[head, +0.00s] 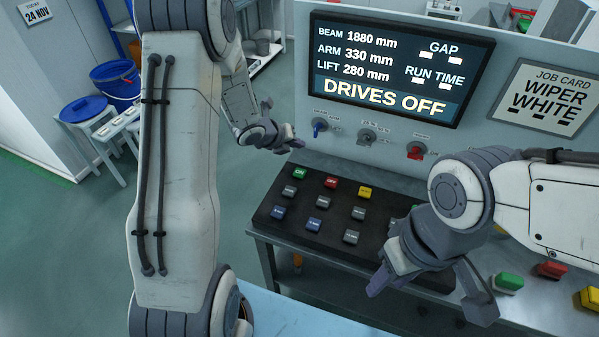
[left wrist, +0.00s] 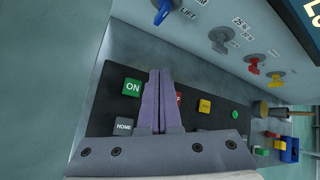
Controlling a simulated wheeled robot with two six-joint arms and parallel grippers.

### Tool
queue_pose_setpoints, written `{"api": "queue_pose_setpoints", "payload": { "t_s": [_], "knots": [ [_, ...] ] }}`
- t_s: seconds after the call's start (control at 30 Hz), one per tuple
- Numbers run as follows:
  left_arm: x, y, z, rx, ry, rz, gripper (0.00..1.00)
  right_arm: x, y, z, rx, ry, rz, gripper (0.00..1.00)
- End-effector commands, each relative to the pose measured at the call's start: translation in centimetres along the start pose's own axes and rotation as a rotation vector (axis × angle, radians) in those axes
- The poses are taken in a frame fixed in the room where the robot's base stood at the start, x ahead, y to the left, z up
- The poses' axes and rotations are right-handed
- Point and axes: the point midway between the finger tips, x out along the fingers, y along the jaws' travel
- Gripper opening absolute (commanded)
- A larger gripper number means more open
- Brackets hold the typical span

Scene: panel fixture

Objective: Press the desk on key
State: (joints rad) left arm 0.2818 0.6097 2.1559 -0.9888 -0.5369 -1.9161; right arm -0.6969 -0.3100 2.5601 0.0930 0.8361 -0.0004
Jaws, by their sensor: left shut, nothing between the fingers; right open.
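The green ON key (head: 300,173) sits at the back left corner of the black key panel (head: 262,214) on the desk. In the left wrist view the ON key (left wrist: 132,87) is just left of my shut, empty left gripper (left wrist: 160,75). Those fingers partly hide the red key (left wrist: 179,97). In the head view my left gripper (head: 297,144) is above the back edge of the panel, near the ON key and apart from it. My right gripper (head: 430,302) is open and empty over the panel's front right part, hiding some keys.
The red OFF key (head: 331,182) and yellow key (head: 365,191) stand beside ON, with grey and blue keys in front. Knobs (head: 320,127) stick out from the upright panel behind. The screen (head: 396,68) reads DRIVES OFF. More large keys (head: 508,281) lie at right.

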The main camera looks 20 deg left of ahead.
Motion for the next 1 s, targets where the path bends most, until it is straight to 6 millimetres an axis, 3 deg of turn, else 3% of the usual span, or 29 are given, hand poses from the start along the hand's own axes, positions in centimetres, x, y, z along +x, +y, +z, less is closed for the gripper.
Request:
{"api": "queue_pose_setpoints", "payload": {
  "t_s": [0.7, 1.0],
  "knots": [
    [5.9, 4.3, -4.3, -0.001, 0.000, 0.000, 0.00, 6.7, 0.5, 0.4, 0.000, 0.000, 0.000, 0.45],
    [6.0, 4.3, -4.4, -0.001, 0.000, 0.001, 0.00, 6.8, 0.5, 0.4, 0.000, 0.000, 0.000, 0.45]
  ]
}}
